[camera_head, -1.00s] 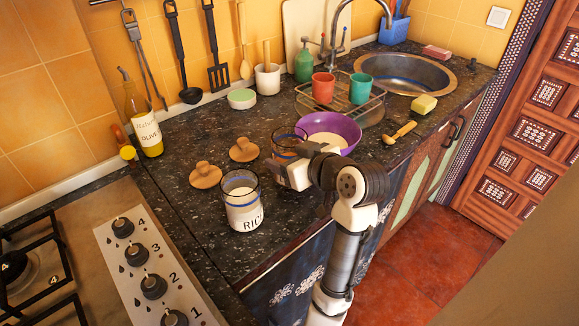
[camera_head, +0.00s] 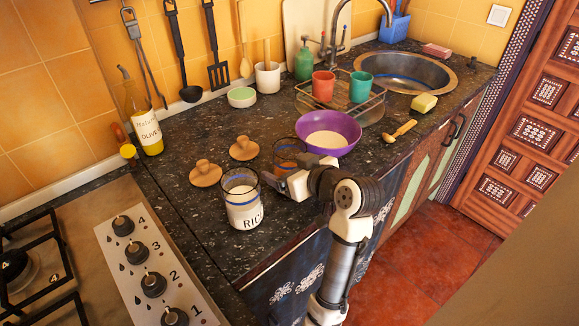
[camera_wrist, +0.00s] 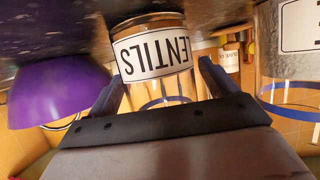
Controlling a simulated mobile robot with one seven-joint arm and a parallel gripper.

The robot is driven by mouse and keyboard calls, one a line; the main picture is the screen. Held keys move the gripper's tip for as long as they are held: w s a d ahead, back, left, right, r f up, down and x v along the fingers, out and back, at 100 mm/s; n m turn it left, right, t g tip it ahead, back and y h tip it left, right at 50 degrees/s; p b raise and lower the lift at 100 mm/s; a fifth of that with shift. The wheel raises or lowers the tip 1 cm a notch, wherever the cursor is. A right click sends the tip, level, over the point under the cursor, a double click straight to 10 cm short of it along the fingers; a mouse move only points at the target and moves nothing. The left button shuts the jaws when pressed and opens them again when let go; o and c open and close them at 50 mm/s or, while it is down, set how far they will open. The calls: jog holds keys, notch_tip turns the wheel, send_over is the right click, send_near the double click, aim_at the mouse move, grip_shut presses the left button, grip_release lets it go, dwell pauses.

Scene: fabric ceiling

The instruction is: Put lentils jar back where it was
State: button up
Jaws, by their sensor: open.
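The lentils jar (camera_head: 287,150) is clear glass with a blue band. In the wrist view, which is upside down, its LENTILS label shows on the jar (camera_wrist: 155,50). It appears to stand upright on the counter, left of the purple bowl and behind the rice jar (camera_head: 243,208). My gripper (camera_head: 288,183) is low at the counter's front edge, partly hiding the jar. In the wrist view my gripper (camera_wrist: 160,82) is open, one finger on each side of the jar. Whether a finger touches the glass I cannot tell.
The purple bowl (camera_head: 342,138) with pale contents stands close to the jar. Two wooden lids (camera_head: 205,174) (camera_head: 243,149) lie behind the rice jar. The stove (camera_head: 140,265) is at left; a dish rack (camera_head: 372,105) and sink (camera_head: 420,85) are at right. Counter behind the lids is clear.

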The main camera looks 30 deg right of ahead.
jog(key=shift+r, duration=0.25)
jog(key=b+v, duration=0.1)
jog(key=v, duration=1.1)
